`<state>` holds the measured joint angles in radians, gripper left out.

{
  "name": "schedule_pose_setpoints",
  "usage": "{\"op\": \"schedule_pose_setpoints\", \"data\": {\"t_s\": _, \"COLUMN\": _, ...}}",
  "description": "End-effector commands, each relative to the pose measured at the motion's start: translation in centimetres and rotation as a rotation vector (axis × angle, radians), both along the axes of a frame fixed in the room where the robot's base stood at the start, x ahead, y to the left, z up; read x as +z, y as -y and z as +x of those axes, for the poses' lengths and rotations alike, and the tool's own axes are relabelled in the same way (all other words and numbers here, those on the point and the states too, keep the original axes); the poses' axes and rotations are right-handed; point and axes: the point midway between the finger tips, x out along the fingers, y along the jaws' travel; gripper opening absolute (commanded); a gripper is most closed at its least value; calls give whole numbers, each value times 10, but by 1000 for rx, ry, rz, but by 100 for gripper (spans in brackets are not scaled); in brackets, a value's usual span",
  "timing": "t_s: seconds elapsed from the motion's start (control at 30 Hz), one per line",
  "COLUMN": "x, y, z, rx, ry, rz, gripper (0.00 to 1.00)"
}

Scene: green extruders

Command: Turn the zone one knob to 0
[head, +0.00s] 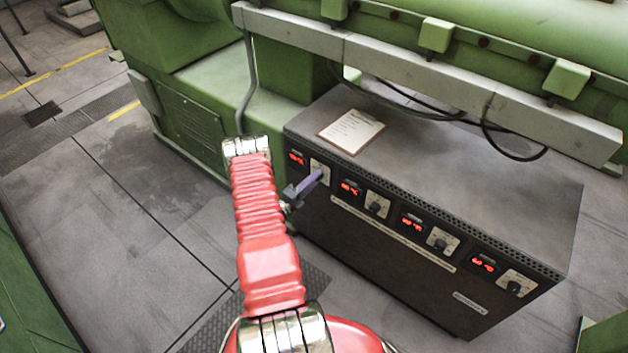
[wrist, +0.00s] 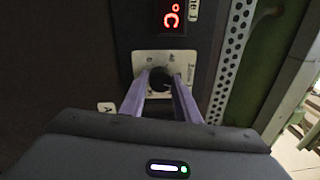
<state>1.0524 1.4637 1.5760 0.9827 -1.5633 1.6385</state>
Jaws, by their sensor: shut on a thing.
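The zone one knob (wrist: 160,79) is a dark round knob on a pale dial plate (wrist: 148,60) marked with numbers, seen in the wrist view below a red digital display (wrist: 171,14). My gripper (wrist: 160,88) has its two purple fingers on either side of the knob, shut on it. The knob's pointer is too dark and covered to read its setting. In the head view, my gripper (head: 318,175) reaches the leftmost dial plate (head: 320,166) of the dark control box, and its fingers hide the knob there.
The control box (head: 400,250) carries more displays and knobs to the right, such as the second knob (head: 376,207). A clipboard (head: 351,131) lies on its top. Green machinery (head: 215,100) and a grey beam (head: 420,65) with hanging cables stand behind. Floor at left is clear.

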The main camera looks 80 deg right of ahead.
Motion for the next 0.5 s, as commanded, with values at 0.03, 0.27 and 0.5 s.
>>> {"op": "schedule_pose_setpoints", "data": {"t_s": 0.03, "x": -2, "y": -2, "z": 2, "rx": 7, "ry": -42, "rz": 23, "gripper": 7}}
{"op": "schedule_pose_setpoints", "data": {"t_s": 0.27, "x": -3, "y": -2, "z": 2, "rx": 7, "ry": -243, "rz": 110, "gripper": 7}}
{"op": "schedule_pose_setpoints", "data": {"t_s": 0.5, "x": -5, "y": -2, "z": 2, "rx": 10, "ry": -452, "rz": 203, "gripper": 6}}
